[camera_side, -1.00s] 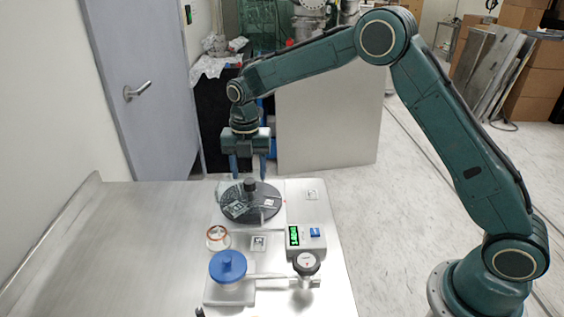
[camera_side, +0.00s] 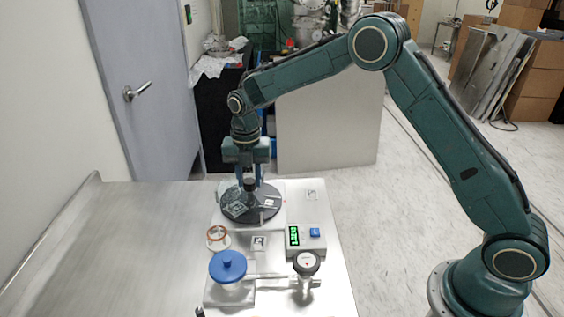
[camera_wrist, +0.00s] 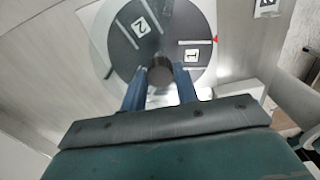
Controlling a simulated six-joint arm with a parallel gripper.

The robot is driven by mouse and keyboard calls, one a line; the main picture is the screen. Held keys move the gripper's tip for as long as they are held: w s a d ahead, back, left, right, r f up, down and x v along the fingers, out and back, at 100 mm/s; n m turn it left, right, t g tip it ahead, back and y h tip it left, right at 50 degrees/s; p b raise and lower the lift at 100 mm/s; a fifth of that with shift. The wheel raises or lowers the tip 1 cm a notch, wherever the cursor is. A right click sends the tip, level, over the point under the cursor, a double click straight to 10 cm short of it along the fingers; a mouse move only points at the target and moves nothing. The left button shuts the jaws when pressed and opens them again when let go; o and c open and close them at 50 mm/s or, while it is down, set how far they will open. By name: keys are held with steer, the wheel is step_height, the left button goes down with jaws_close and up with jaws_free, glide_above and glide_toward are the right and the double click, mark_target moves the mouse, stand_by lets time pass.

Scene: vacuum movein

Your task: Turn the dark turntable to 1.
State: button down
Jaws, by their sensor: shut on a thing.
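The dark turntable (camera_side: 268,213) is a flat round disc at the back of the steel table. Its short dark knob (camera_side: 249,185) stands up at the centre. In the wrist view the disc (camera_wrist: 180,22) shows a white label 1 (camera_wrist: 191,56), a white label 2 (camera_wrist: 141,27) and pale radial lines. A small red pointer (camera_wrist: 215,39) sits beside the disc's right rim, level with the line near label 1. My gripper (camera_side: 250,184) points down with its blue fingers shut on the knob, which also shows between them in the wrist view (camera_wrist: 160,74). The disc's near part is hidden there.
In front of the turntable are a copper-ringed clear piece (camera_side: 218,237), a blue-lidded jar (camera_side: 228,266), a box with a green display (camera_side: 305,240) and a round dial gauge (camera_side: 306,263). The table's left side (camera_side: 120,250) is clear.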

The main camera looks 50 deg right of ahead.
mark_target(250, 181)
steer(key=shift+n, duration=1.5)
steer(key=c, duration=1.1)
jaws_free()
steer(key=shift+o, duration=0.2)
step_height(250, 181, up, 14)
steer(key=shift+f, duration=0.1)
